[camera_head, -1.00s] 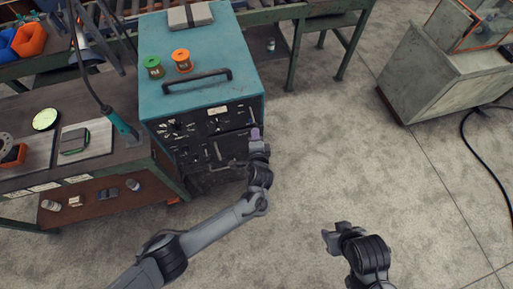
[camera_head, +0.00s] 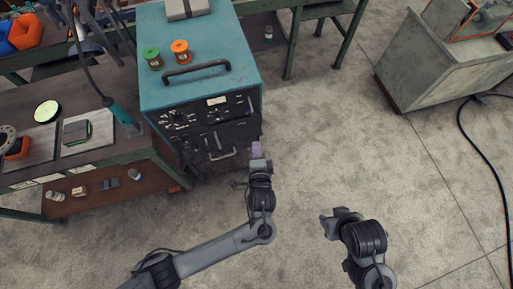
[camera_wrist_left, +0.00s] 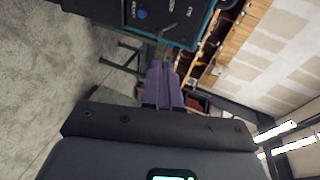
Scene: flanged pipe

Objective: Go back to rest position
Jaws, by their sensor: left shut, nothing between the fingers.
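My left gripper (camera_head: 256,151) has purple fingers and is over the floor just in front of the teal machine's dark control panel. In the left wrist view its purple fingers (camera_wrist_left: 162,85) are together with nothing between them. My right gripper (camera_head: 329,222) is over the open floor at the lower right of the head view. Its fingertips are small and dark there, so whether it is open or shut does not show.
The teal machine (camera_head: 190,48) has a handle (camera_head: 196,70) and green (camera_head: 152,54) and orange (camera_head: 181,50) spools on top. A workbench (camera_head: 88,118) stands at the left. A grey cabinet (camera_head: 440,70) and black cable (camera_head: 482,165) are at the right. The concrete floor (camera_head: 330,130) between is clear.

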